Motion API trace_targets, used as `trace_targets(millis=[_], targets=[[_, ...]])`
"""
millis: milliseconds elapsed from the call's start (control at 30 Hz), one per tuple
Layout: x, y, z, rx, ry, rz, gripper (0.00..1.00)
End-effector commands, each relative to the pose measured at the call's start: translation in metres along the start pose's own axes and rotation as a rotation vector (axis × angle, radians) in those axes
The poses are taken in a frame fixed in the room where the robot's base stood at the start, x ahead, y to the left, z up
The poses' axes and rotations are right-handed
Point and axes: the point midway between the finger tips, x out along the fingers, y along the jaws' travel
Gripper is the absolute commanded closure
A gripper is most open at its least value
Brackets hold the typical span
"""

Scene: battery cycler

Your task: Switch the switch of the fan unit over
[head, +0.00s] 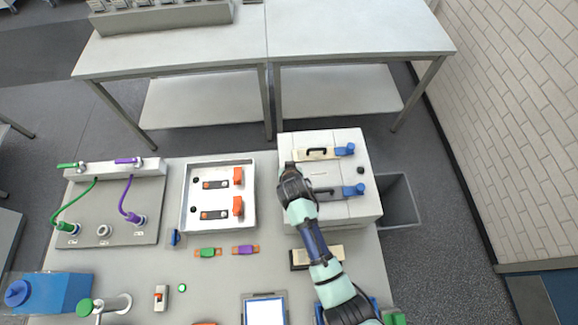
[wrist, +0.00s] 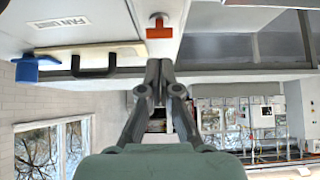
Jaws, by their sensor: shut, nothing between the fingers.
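The white cabinet (head: 353,210) stands at the right of the bench, with two handled fronts and blue latches on its top side in the head view. In the wrist view a white panel (wrist: 85,12) carries a FAN label (wrist: 62,22). A small red T-shaped switch (wrist: 159,31) sits at the panel's edge, just beyond my fingertips. My gripper (wrist: 160,66) is shut and empty, pointing at the switch with a small apparent gap; I cannot tell whether it touches. In the head view my gripper (head: 290,172) is at the cabinet's left edge, and the switch is hidden.
A black handle (wrist: 94,66) and a blue latch (wrist: 27,70) lie left of my fingers in the wrist view. A white tray (head: 188,222) with orange-handled parts stands left of the cabinet. A grey bin (head: 402,203) is at its right. Cables and a tablet (head: 264,311) occupy the bench.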

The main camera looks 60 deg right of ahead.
Motion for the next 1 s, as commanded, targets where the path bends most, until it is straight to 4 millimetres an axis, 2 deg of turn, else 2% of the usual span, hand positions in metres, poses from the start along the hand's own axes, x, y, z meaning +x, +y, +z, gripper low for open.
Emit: trace_targets(millis=[167, 267, 367, 433, 700, 833, 1000], targets=[[0.000, -0.001, -0.006, 0.000, 0.001, 0.000, 1.00], [-0.001, -0.002, -0.021, -0.002, 0.002, -0.001, 1.00], [-0.001, -0.003, -0.044, -0.003, 0.004, -0.004, 1.00], [-0.015, -0.004, -0.034, -0.006, 0.000, -0.005, 1.00], [-0.074, -0.003, -0.017, -0.005, 0.001, -0.006, 1.00], [-0.088, -0.003, -0.013, -0.005, 0.000, -0.005, 1.00], [-0.095, -0.003, -0.011, -0.005, 0.000, -0.005, 1.00]])
